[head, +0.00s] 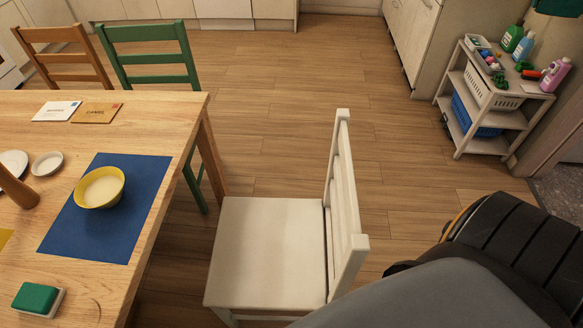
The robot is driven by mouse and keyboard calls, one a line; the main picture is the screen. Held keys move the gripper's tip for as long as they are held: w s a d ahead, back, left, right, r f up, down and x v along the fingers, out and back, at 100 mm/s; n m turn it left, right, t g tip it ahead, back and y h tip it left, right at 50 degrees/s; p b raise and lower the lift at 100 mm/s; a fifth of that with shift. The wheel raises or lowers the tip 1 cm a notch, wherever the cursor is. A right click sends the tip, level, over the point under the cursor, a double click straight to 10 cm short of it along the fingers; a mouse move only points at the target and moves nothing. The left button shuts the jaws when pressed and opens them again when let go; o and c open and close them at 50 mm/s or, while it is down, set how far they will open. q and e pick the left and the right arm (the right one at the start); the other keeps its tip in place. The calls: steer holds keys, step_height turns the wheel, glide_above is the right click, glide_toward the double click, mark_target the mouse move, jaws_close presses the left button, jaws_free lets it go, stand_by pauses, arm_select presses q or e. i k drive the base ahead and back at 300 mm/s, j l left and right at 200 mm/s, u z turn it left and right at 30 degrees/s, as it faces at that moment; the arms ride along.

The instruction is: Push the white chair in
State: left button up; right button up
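The white chair (268,250) stands upright on the wooden floor to the right of the wooden table (180,112). Its seat faces the table and its slatted backrest (343,195) is on the right side, away from the table. In this view a strip of floor shows between the seat's left edge and the table's right edge. Part of my own grey and black arm fills the lower right corner, close to the chair's backrest. Neither of my grippers shows, and I cannot tell whether my arm touches the chair.
A blue placemat (75,230) with a yellow bowl (100,188) lies near the table's right edge. A green chair (152,58) and a wooden chair (62,57) stand at the far side. A shelf cart (487,147) with bottles is at the right. The floor behind the white chair is clear.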

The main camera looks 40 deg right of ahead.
mark_target(274, 247)
steer(key=z, duration=1.1)
steer(key=l+u, duration=0.2)
steer(key=k+l, duration=0.05)
steer(key=l, duration=0.05)
